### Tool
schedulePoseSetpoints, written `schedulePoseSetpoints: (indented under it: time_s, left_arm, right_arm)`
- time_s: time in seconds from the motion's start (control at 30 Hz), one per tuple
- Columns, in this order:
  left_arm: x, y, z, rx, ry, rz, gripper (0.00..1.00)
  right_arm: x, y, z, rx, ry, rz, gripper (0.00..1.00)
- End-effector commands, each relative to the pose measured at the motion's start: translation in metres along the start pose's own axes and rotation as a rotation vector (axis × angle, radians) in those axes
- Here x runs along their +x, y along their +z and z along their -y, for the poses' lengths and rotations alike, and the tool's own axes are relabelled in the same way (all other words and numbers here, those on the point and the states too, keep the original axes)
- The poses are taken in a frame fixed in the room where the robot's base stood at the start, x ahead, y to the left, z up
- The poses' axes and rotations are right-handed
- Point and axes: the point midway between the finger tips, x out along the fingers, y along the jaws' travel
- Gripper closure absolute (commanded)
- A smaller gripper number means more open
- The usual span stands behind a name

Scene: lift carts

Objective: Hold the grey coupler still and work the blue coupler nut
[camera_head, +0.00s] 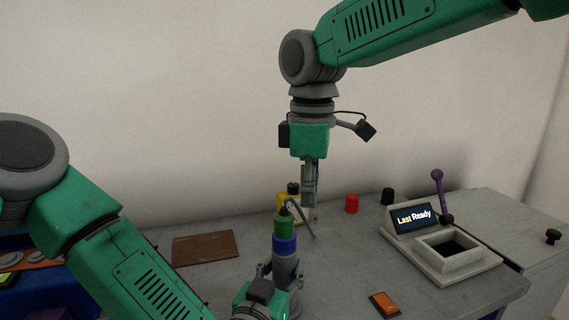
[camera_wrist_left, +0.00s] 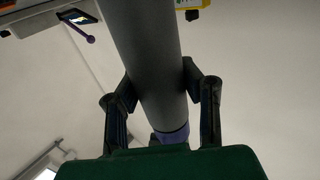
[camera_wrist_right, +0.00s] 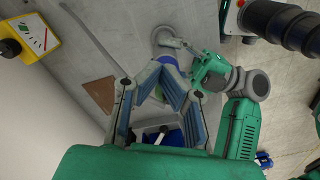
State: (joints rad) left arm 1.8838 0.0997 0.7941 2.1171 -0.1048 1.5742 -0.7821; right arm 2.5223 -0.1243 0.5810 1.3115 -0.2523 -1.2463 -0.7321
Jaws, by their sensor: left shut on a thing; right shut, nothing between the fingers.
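The grey coupler (camera_head: 287,272) stands upright on the grey bench in the head view. The blue coupler nut (camera_head: 284,245) is around its upper part, with a green piece (camera_head: 284,223) above it. My left gripper (camera_head: 278,274) is shut on the grey coupler; the left wrist view shows the coupler's grey cylinder (camera_wrist_left: 150,55) between the fingers. My right gripper (camera_head: 309,203) is shut and empty, above and apart from the nut, pointing down. In the right wrist view its fingertips (camera_wrist_right: 165,65) partly hide the blue nut and green piece.
A yellow box (camera_head: 298,214), red cap (camera_head: 352,203) and black cap (camera_head: 387,196) stand behind. A display station (camera_head: 440,260) with a purple-knobbed lever is at right; a brown plate (camera_head: 205,248) lies left.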

Motion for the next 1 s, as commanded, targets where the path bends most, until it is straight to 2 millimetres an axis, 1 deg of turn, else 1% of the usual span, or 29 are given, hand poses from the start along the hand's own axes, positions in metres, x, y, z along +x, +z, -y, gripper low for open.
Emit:
schedulePoseSetpoints:
  time_s: [0.1, 0.37, 0.4, 0.47, 0.73, 0.83, 0.93, 1.0]
  left_arm:
    - [0.000, 0.000, 0.001, 0.000, -0.001, 0.000, 1.00]
    - [0.000, 0.000, 0.001, 0.000, -0.002, 0.000, 1.00]
    - [0.000, 0.000, 0.001, 0.000, -0.002, 0.000, 0.64]
    - [0.000, 0.000, 0.001, 0.000, -0.002, 0.000, 0.43]
    - [0.000, 0.000, 0.000, 0.000, -0.001, -0.001, 0.43]
    - [-0.003, 0.000, 0.000, 0.000, 0.000, 0.000, 0.43]
    - [-0.013, 0.000, 0.000, 0.000, 0.001, 0.001, 0.43]
    - [-0.025, 0.001, -0.001, 0.000, 0.002, 0.002, 0.43]
  right_arm:
    - [-0.004, 0.000, 0.000, 0.000, -0.001, 0.000, 1.00]
    - [-0.003, 0.000, 0.000, 0.000, -0.002, 0.000, 1.00]
    - [-0.003, 0.000, 0.000, 0.000, -0.002, 0.001, 1.00]
    - [-0.003, 0.000, 0.000, 0.000, -0.002, 0.001, 1.00]
    - [-0.003, 0.000, 0.000, 0.000, -0.001, 0.001, 1.00]
    - [-0.003, 0.000, 0.000, 0.000, -0.001, 0.001, 1.00]
    - [-0.003, 0.000, 0.000, 0.000, -0.001, 0.001, 1.00]
    - [-0.003, 0.000, 0.000, 0.000, -0.001, 0.001, 1.00]
